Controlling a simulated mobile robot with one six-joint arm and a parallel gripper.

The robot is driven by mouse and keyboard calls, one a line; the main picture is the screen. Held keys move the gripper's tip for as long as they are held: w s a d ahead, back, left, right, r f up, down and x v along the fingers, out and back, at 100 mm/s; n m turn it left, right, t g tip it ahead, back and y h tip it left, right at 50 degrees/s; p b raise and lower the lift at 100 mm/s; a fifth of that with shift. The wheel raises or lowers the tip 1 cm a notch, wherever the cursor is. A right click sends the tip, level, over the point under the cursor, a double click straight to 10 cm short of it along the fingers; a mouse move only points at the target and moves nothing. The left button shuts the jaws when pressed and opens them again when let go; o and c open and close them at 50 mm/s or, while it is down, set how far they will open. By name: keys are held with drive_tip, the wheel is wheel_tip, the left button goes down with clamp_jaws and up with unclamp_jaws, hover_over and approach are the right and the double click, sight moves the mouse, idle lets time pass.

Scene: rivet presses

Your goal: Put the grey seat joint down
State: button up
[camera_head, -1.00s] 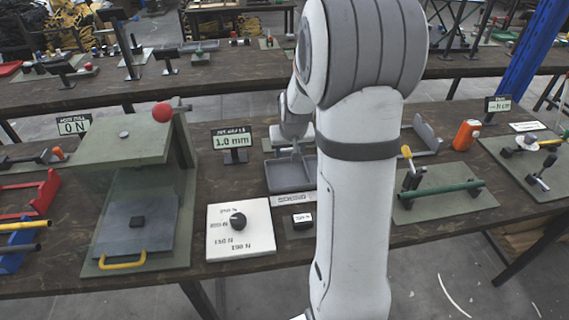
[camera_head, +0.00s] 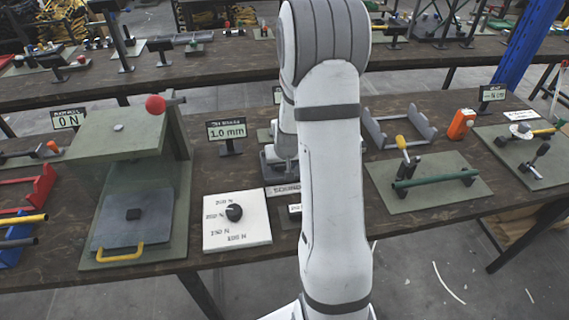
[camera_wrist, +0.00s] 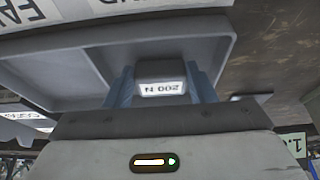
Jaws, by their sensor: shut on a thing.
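My gripper (camera_wrist: 162,88) is shut on a small grey block, the grey seat joint (camera_wrist: 162,70), between two blue fingers. The joint's near face carries a white label with upside-down print that looks like "200 N". It is over the grey two-compartment tray (camera_wrist: 226,42), in front of the wide compartment's floor. I cannot tell whether it touches the tray. In the head view the tray (camera_head: 268,174) is mostly hidden behind my arm, and the fingers and joint are hidden there too.
A "SOUND" label (camera_head: 283,189) lies at the tray's front. Left of it are a white dial plate (camera_head: 236,232), a "1.0 mm" display (camera_head: 226,131) and a press with a red ball (camera_head: 155,104). Signs stand behind.

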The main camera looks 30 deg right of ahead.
drive_tip(key=shift+f, duration=0.15)
drive_tip(key=o, duration=1.1)
drive_tip(key=shift+c, duration=0.2)
drive_tip(key=shift+s+r, duration=0.1)
drive_tip(key=shift+r, duration=0.5)
drive_tip(key=v, duration=1.1)
drive_tip(key=s+a+r+n, duration=0.1)
drive_tip(key=s+a+r, duration=0.2)
drive_tip(key=s, duration=0.3)
drive_tip(key=s+a+r+n+g, duration=0.1)
drive_tip(key=s+a+r, duration=0.2)
drive_tip(key=s+a, duration=0.3)
drive_tip(key=s+a+r+n+y, duration=0.1)
drive_tip(key=s+a+r, duration=0.2)
drive_tip(key=s+a, duration=0.2)
drive_tip(key=s, duration=0.3)
drive_tip(key=shift+r, duration=0.25)
drive_tip(key=shift+a, duration=0.1)
